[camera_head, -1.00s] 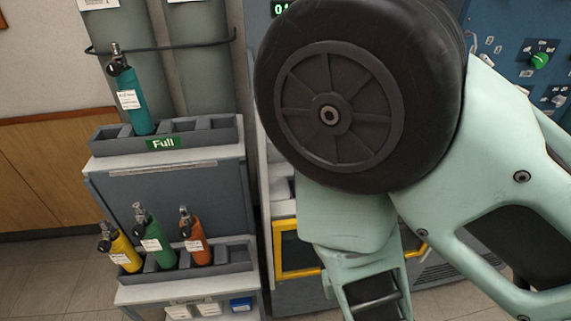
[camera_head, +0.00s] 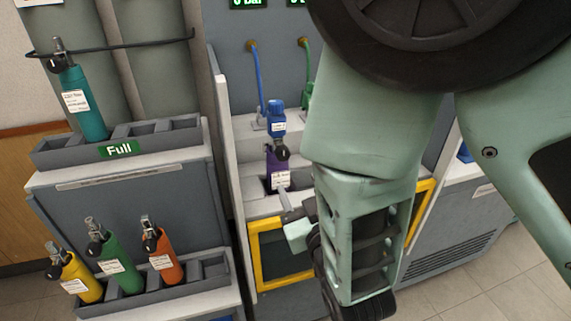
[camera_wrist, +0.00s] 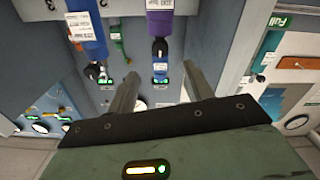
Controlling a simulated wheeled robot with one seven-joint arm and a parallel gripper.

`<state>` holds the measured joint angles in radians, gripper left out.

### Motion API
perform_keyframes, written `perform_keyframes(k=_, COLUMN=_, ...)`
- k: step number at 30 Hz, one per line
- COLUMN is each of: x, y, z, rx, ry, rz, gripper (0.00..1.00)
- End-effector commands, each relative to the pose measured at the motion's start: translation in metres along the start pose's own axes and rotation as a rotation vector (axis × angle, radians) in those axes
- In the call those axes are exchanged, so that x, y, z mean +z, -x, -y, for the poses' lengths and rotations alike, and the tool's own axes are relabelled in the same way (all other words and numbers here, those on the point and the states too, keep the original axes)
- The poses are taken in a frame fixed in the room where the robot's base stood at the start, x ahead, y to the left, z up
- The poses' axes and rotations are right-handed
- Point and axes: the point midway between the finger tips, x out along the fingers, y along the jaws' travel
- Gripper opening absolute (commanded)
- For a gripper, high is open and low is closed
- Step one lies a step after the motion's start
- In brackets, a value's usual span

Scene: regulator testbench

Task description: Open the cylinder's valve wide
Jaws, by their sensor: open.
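A purple cylinder (camera_head: 277,166) with a white label stands upright in the bench slot. Its black valve (camera_head: 282,152) is at its top, with a blue regulator (camera_head: 276,118) just above. In the wrist view, which looks upside down, the purple cylinder (camera_wrist: 160,25) hangs from the top with its black valve (camera_wrist: 160,47) below. My gripper (camera_wrist: 160,69) is open and empty, its two fingers apart and pointing toward that valve, with a gap before it. In the head view my gripper (camera_head: 290,200) is low in front of the purple cylinder, partly hidden by my arm.
A blue cylinder (camera_wrist: 86,38) shows beside the purple one in the wrist view. A rack marked Full (camera_head: 120,149) at the left holds a teal cylinder (camera_head: 82,100). Yellow, green and orange cylinders (camera_head: 161,255) stand in the lower rack. A yellow frame (camera_head: 255,265) edges the bench front.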

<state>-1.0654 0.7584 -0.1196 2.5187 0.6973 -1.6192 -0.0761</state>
Motion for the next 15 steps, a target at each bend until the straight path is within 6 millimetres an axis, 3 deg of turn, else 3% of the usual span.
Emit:
perform_keyframes(k=9, x=-0.003, y=-0.065, z=-0.001, rx=0.001, ry=0.0, rz=-0.001, gripper=0.51)
perform_keyframes(k=15, x=-0.002, y=-0.089, z=-0.001, rx=0.0, ry=0.0, rz=-0.001, gripper=0.51)
